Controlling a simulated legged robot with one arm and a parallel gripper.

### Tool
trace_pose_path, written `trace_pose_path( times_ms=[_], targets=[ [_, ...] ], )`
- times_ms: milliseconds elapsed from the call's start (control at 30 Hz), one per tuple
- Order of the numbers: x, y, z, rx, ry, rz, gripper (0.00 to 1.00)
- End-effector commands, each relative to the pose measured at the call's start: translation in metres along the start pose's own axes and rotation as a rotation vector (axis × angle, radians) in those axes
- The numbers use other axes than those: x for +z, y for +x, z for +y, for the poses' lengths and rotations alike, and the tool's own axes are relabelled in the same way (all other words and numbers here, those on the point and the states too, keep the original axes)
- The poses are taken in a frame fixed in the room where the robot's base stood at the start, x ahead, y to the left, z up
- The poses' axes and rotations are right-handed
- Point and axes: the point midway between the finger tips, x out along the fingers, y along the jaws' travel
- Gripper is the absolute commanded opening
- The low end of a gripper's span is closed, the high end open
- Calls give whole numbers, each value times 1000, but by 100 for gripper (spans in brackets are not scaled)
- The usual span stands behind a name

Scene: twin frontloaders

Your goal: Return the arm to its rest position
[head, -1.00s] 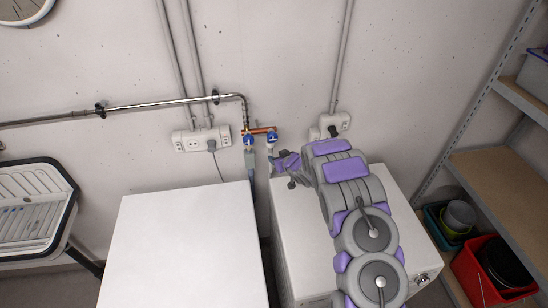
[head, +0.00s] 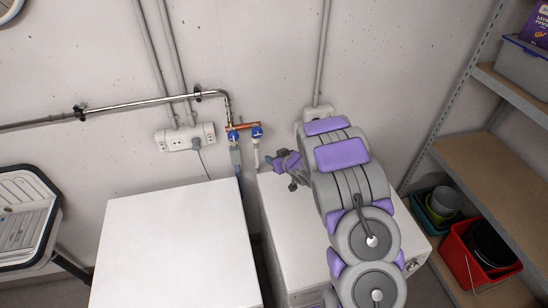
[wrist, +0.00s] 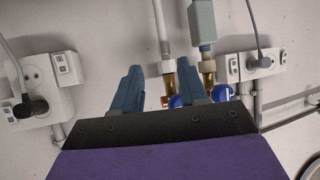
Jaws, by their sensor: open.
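My gripper (head: 290,184) shows in the head view at the end of my grey and purple arm, over the back left part of the right white machine (head: 288,228). In the wrist view my gripper (wrist: 158,92) has its two blue-grey fingers apart, with nothing between them but the view of the wall and pipes. My arm hides much of the right machine's top in the head view.
The left white machine (head: 170,235) stands beside it. Blue-handled valves (head: 257,132) and a socket box (head: 187,138) are on the back wall. A shelf (head: 490,165) with a red bucket (head: 470,262) below stands at right. A sink (head: 25,215) is at left.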

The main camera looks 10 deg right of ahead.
Motion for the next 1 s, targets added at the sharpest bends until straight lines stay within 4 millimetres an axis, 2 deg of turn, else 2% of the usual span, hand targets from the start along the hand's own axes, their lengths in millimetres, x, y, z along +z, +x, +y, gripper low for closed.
trace_pose_path(
  times_ms=[367, 533, 767, 1000],
  targets=[
    [0, 0, 0, 3, -1, -1, 43],
    [-6, -9, 10, 52, -16, -35, 43],
    [-10, -44, 34, 189, -36, -152, 43],
    [-16, -90, 47, 315, -26, -270, 43]
  ],
)
